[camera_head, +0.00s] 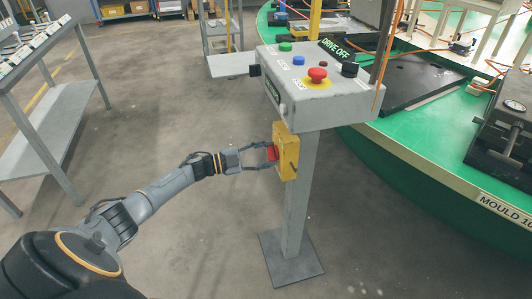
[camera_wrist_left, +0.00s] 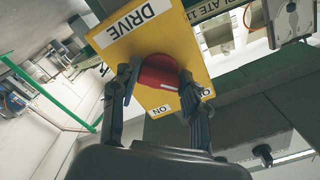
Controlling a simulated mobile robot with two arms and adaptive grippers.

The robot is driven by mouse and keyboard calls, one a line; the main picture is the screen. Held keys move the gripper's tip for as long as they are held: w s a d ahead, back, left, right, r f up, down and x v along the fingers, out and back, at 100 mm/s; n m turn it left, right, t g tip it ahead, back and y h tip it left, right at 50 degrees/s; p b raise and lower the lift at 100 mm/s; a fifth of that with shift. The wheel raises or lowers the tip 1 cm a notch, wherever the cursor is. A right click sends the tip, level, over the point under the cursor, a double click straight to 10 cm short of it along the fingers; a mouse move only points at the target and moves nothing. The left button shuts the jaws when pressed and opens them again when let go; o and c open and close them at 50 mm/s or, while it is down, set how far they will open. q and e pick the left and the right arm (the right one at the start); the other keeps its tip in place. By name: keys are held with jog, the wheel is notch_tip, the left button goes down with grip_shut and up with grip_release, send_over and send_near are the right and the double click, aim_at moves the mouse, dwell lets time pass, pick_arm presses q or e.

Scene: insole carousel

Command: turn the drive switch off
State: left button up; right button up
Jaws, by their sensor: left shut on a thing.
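The drive switch is a red knob (camera_head: 272,153) on a yellow box (camera_head: 287,152) fixed to the grey pedestal post. My left gripper (camera_head: 268,154) reaches in from the left and is shut on the knob. In the left wrist view the two fingers lie on either side of the red knob (camera_wrist_left: 159,73), on the yellow plate (camera_wrist_left: 118,43). The plate bears a DRIVE label and an ON mark; another mark is partly hidden behind a finger. A black display (camera_head: 336,48) on top of the console reads DRIVE OFF. My right gripper is not in view.
The grey console (camera_head: 325,105) above the switch carries a red mushroom button (camera_head: 317,74) and several coloured buttons. The green carousel (camera_head: 400,165) curves behind and to the right. A grey shelf rack (camera_head: 65,125) stands at left. Floor around the post is clear.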

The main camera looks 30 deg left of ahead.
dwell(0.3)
pick_arm(q)
jog(key=o, duration=1.2)
jog(key=shift+c, duration=0.2)
jog(key=v, duration=1.2)
jog(key=shift+a, duration=0.1)
